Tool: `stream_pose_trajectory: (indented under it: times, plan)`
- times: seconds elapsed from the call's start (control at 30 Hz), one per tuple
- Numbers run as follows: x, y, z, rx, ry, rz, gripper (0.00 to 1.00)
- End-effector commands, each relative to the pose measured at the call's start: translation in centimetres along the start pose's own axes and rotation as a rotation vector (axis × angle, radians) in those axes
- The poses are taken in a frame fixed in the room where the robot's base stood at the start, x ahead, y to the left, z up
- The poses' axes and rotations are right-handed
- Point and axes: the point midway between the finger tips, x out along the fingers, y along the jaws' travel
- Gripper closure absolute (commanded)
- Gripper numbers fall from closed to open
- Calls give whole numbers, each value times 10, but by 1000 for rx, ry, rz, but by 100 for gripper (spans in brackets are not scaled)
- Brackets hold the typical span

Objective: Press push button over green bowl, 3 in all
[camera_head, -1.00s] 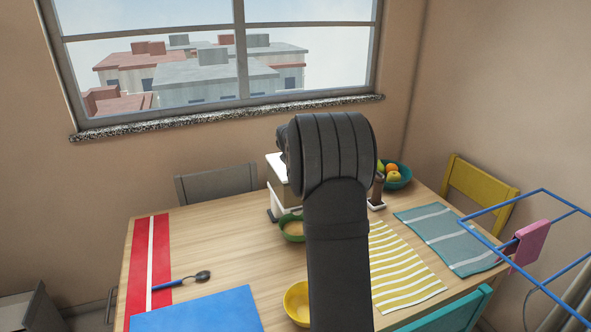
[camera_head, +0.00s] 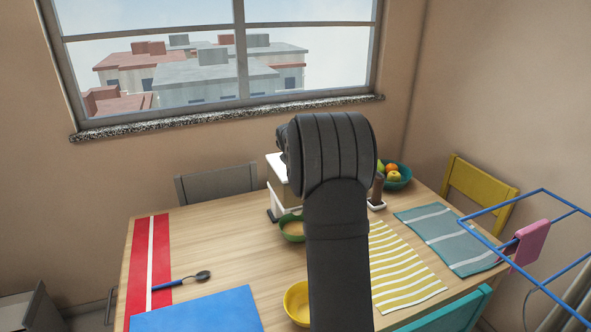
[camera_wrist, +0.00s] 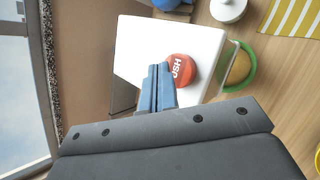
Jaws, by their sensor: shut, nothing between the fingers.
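A red round push button (camera_wrist: 181,70) with white lettering, partly readable as "USH", sits on a white box-like dispenser (camera_wrist: 135,45) in the wrist view. The dispenser's side also shows in the head view (camera_head: 284,198), mostly hidden behind my arm. The green bowl (camera_wrist: 250,74) stands beside the dispenser, with something tan in it; it also shows in the head view (camera_head: 290,237). My gripper (camera_wrist: 153,68) is shut and empty, its blue fingertips close to the button's left edge. I cannot tell whether they touch it. My gripper is hidden in the head view.
A yellow bowl (camera_head: 298,300) stands near the table's front. A fruit bowl (camera_head: 398,178) is behind my arm, right. A blue mat (camera_head: 200,312), a spoon (camera_head: 190,279) and a red runner (camera_head: 142,262) lie at left. The wall and window are close behind the table.

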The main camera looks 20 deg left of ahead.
Motion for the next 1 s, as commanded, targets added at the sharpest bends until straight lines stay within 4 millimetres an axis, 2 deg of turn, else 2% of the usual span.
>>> stream_pose_trajectory:
  times: [1.0]
  plan:
    - [6,-4,-4,0,0,0,100]
